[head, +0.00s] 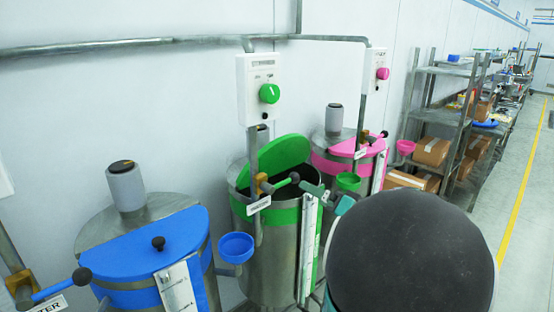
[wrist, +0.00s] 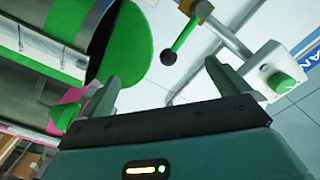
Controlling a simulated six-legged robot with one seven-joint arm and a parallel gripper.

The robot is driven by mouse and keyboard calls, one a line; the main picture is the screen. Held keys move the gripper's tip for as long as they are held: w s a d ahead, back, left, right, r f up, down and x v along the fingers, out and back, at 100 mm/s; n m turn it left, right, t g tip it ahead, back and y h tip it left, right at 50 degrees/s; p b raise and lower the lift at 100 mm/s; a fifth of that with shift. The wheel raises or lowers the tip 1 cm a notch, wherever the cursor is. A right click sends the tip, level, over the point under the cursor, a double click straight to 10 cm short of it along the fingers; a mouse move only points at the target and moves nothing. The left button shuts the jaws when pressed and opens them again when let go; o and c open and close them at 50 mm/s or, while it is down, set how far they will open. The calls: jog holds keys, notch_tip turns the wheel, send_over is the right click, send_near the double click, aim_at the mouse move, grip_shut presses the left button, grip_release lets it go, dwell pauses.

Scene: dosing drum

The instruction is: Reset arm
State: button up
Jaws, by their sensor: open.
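My gripper (wrist: 168,68) is open in the wrist view, its two grey-green fingers apart with nothing between them. The lever with a black knob (wrist: 168,58) shows in the gap between the fingers in that view; I cannot tell its distance. The green drum (head: 272,250) stands in the middle of the head view. Its green lid (head: 275,160) is tipped up, showing a dark inside. The lid also shows behind the left finger in the wrist view (wrist: 123,42). My dark rounded arm part hides the lower right of the head view.
A blue drum (head: 150,245) with its lid down stands left, and a pink drum (head: 335,150) behind right. A blue funnel cup (head: 236,247) and green cup (head: 348,181) stick out nearby. Button boxes hang on the wall. Shelves (head: 450,105) and open floor (head: 535,190) lie right.

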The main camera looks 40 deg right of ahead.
jog(key=w+a+f+n+g+y, duration=0.15)
jog(key=a+g+y, duration=0.25)
jog(key=a, duration=0.8)
jog(key=a+f+n+g+y, duration=0.1)
jog(key=a+n+g+y, duration=0.25)
jog(key=a, duration=0.95)
jog(key=s+a+f+n+g+h, duration=0.3)
jog(key=s+a+g+h, duration=0.2)
jog(key=s+a+h, duration=0.3)
jog(key=shift+s+a+n, duration=0.3)
jog(key=shift+s+a, duration=0.3)
jog(key=shift+a, duration=0.65)
jog(key=shift+d, duration=0.1)
